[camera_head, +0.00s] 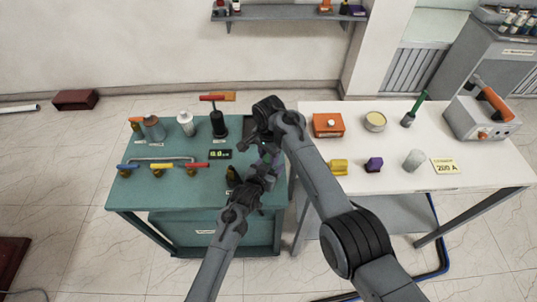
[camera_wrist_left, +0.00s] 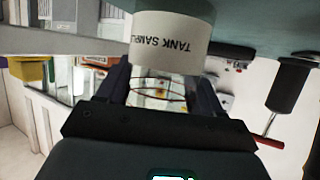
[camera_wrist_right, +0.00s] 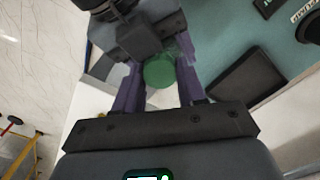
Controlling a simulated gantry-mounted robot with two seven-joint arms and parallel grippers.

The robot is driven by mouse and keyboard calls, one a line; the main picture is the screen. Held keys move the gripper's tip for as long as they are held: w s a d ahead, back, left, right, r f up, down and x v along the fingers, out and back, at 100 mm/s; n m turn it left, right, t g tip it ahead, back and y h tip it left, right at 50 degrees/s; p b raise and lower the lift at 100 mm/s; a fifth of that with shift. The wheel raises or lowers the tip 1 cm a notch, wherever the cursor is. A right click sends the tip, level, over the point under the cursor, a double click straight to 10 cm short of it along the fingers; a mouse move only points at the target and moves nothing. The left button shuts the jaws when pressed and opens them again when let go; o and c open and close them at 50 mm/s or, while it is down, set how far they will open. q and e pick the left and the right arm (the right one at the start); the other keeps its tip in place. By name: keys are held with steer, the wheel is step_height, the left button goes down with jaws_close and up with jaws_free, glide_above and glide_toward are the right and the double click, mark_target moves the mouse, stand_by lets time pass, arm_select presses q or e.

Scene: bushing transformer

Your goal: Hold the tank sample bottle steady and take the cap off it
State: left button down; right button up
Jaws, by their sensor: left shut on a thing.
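The tank sample bottle (camera_wrist_left: 172,40) fills the top of the left wrist view, with its white "TANK SAMPL…" label showing. My left gripper (camera_wrist_left: 163,76) is shut on it, one finger on each side. In the right wrist view the round green cap (camera_wrist_right: 160,73) lies between the fingertips of my right gripper (camera_wrist_right: 160,68). I cannot tell whether those fingers press on the cap or only surround it. In the head view my left gripper (camera_head: 266,169) and right gripper (camera_head: 267,150) meet over the green table's right side, largely hiding the bottle.
The green table (camera_head: 135,196) carries a display (camera_head: 219,154), valves with coloured handles, a grey container (camera_head: 153,130) and a white bottle (camera_head: 186,123). The white table (camera_head: 480,178) holds an orange box (camera_head: 327,125), a round tin (camera_head: 375,121) and an instrument (camera_head: 482,120).

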steer(key=c, duration=0.7)
steer(key=shift+o, duration=0.2)
steer(key=n, duration=0.6)
steer(key=shift+n, duration=0.4)
steer(key=o, duration=1.2)
steer(key=shift+c, duration=0.2)
steer(key=shift+r, duration=0.15)
